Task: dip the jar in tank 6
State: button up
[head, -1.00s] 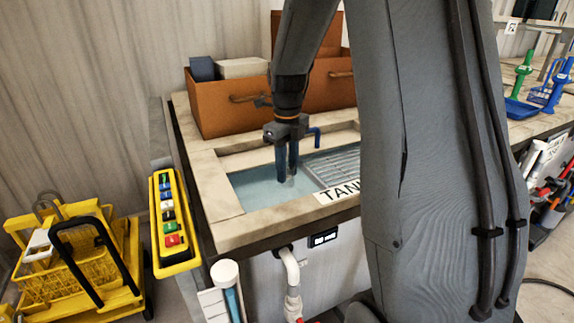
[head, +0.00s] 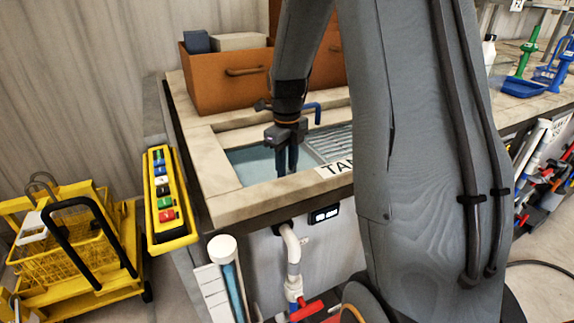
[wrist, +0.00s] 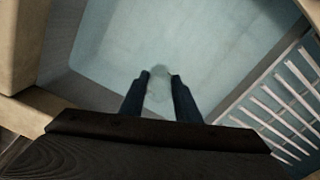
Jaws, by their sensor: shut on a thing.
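My gripper (head: 288,163) points straight down into a tank basin (head: 253,165) with pale blue liquid. In the wrist view, its two dark blue fingers (wrist: 160,76) are shut on a small translucent jar (wrist: 159,92). The jar is faint against the liquid, and I cannot tell how deep it sits. In the head view the jar is hidden behind the fingers and the front rim. The tank's label (head: 336,168) reads "TA" before my arm covers the rest, so its number is hidden.
Orange bins (head: 228,82) stand at the back. A yellow button panel (head: 166,195) hangs at the left side, near a yellow cart (head: 70,240).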

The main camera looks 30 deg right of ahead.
jog(key=shift+f+b, duration=2.05)
jog(key=shift+f, duration=2.5)
jog(key=shift+r, duration=0.15)
notch_tip(320, 180, up, 18)
jog(key=p, duration=1.2)
jog(key=shift+r, duration=0.15)
jog(key=shift+w, duration=0.1)
dwell(1.0)
